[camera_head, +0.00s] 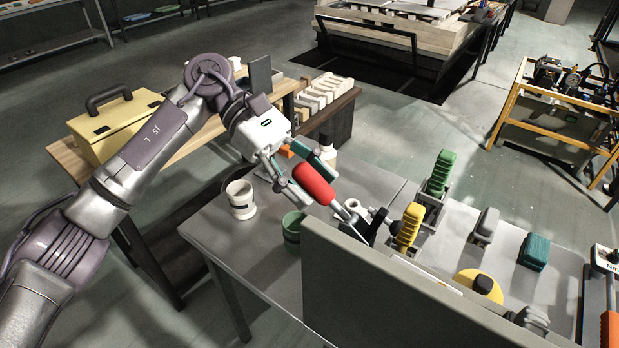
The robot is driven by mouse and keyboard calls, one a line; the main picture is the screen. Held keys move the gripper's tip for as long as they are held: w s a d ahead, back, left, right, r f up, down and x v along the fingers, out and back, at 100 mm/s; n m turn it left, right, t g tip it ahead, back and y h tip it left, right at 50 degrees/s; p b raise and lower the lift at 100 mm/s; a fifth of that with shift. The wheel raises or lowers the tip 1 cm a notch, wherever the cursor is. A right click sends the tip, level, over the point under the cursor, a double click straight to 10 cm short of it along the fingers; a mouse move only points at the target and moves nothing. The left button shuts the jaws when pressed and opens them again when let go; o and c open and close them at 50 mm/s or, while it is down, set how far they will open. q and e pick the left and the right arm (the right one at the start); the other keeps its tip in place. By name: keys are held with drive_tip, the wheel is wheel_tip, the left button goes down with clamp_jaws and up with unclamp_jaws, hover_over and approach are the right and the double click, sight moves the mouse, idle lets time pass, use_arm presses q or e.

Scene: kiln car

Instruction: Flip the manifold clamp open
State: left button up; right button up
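The manifold clamp (352,214) stands on the grey table behind a grey panel, which hides its lower part. Its red handle (314,183) slants up and to the left, towards my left gripper. My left gripper (316,184) comes in from the upper left with its two fingers spread apart. The free end of the red handle lies between the fingers in this view. Space shows beside the handle, and I cannot tell whether either finger touches it. My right gripper is not in view.
The grey panel (395,300) rises in front of the clamp. A white cup (241,199) and a green cup (292,231) stand left of it. Yellow-handled (408,228) and green-handled (439,173) devices stand close on the right. A wooden bench with a yellow toolbox (122,125) is behind.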

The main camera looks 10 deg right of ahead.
use_arm(q)
drive_tip(key=shift+r, duration=0.1)
drive_tip(key=v, duration=1.2)
idle(0.4)
